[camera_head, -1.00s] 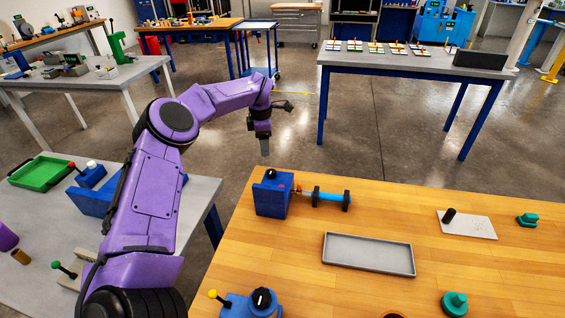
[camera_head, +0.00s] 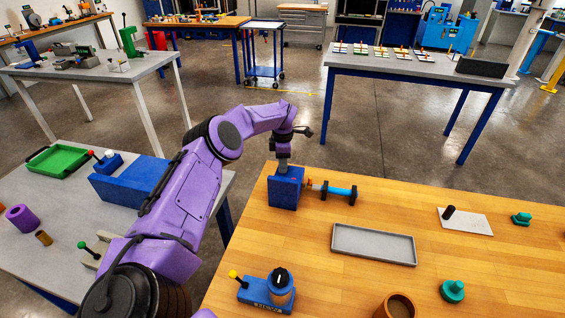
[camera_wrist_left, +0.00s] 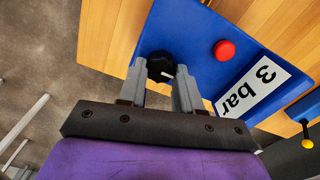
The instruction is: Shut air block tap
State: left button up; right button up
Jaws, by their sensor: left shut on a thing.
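The blue air block (camera_head: 285,193) stands at the far left of the wooden table. In the left wrist view, the block (camera_wrist_left: 190,22) carries a black tap knob (camera_wrist_left: 158,66) with a white pointer mark, a red button (camera_wrist_left: 224,50) and a white "3 bar" label (camera_wrist_left: 250,90). My left gripper (camera_head: 283,165) reaches the block's top from above. In the left wrist view, its two grey fingers (camera_wrist_left: 161,80) are shut on the knob, one on each side, hiding part of it. My right gripper is not in view.
A light-blue cylinder with black mounts (camera_head: 335,190) lies right of the block. A grey tray (camera_head: 375,245) is in front of it. A second blue unit (camera_head: 268,290) with a black knob and yellow-tipped lever stands at the near left. The table middle is otherwise clear.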

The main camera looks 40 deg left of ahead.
pick_arm(q)
jog(key=shift+w+d+r, duration=0.1)
jog(key=shift+w+d, duration=0.05)
jog(key=shift+m+b, duration=0.6)
jog(key=shift+b, duration=0.3)
jog(key=shift+f+m+b, duration=0.2)
jog(key=shift+m+b, duration=0.6)
jog(key=shift+b, duration=0.05)
jog(key=m+b, duration=0.1)
jog(key=m, duration=0.1)
jog(key=shift+r+m, duration=0.1)
jog(key=shift+m, duration=0.2)
jog(key=m, duration=0.2)
jog(key=shift+m+b, duration=0.35)
jog(key=shift+m, duration=0.05)
jog(key=m, duration=0.2)
jog(key=shift+w+m, duration=0.1)
jog(key=shift+m, duration=0.3)
jog(key=m, duration=0.3)
jog(key=shift+m, duration=0.4)
jog(key=shift+d+m, duration=0.1)
jog(key=shift+m, duration=0.7)
